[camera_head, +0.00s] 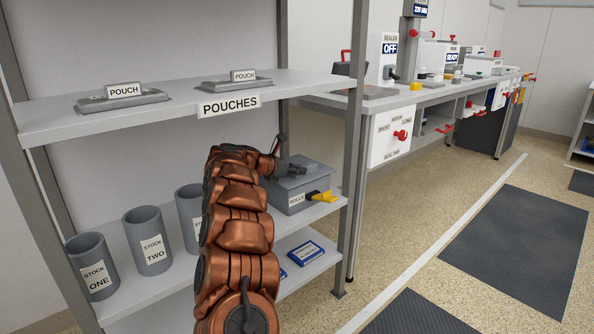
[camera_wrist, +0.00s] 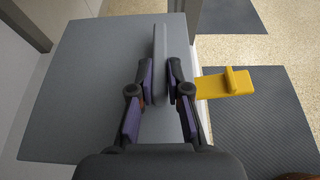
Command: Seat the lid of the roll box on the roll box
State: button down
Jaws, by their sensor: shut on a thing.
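The roll box (camera_head: 293,200) is a grey box labelled ROLLS on the middle shelf, with a yellow latch (camera_head: 322,196) on its front. The grey lid (camera_head: 318,172) lies over the box top in the head view. In the wrist view the flat lid (camera_wrist: 85,75) fills the left and middle, with its upright handle (camera_wrist: 160,42) between my fingers. My gripper (camera_head: 297,168) is shut on that handle; its fingers also show in the wrist view (camera_wrist: 162,68). The yellow latch (camera_wrist: 225,84) sticks out right of the lid. I cannot tell whether the lid is fully down.
Several grey stock cups (camera_head: 148,238) stand left of my arm on the same shelf. A shelf post (camera_head: 355,150) rises right of the box. A blue-edged item (camera_head: 306,253) lies below.

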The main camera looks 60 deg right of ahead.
jog(key=shift+f+b, duration=0.35)
jog(key=shift+f, duration=0.05)
dwell(0.4)
jog(key=c, duration=1.1)
grip_release()
jog(key=shift+o, duration=0.2)
jog(key=shift+a, duration=0.1)
jog(key=v, duration=1.2)
jog(key=shift+f, duration=0.1)
